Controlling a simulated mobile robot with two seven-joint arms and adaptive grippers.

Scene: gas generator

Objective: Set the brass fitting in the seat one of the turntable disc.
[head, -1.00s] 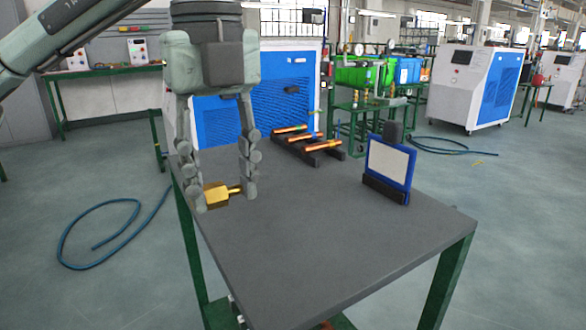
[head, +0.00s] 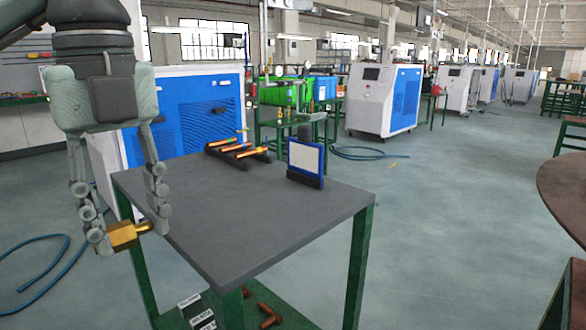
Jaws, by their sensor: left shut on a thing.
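The brass fitting (head: 122,236) is gold-coloured, with a thick body and a thinner stem pointing right. My left gripper (head: 130,234) is shut on it, with one finger at each end, and holds it beside the left edge of the grey table. The fitting lies roughly level. A round brown top (head: 560,185) shows at the right edge, cut off by the frame; I cannot tell whether it is the turntable disc, and no seats show on it. My right gripper is not in view.
The grey table (head: 250,225) bears a black rack (head: 238,153) with copper-coloured rods and a blue-framed panel (head: 306,162) in a stand. Blue hoses (head: 40,262) lie on the floor. Open floor (head: 450,220) stretches between the table and the round top.

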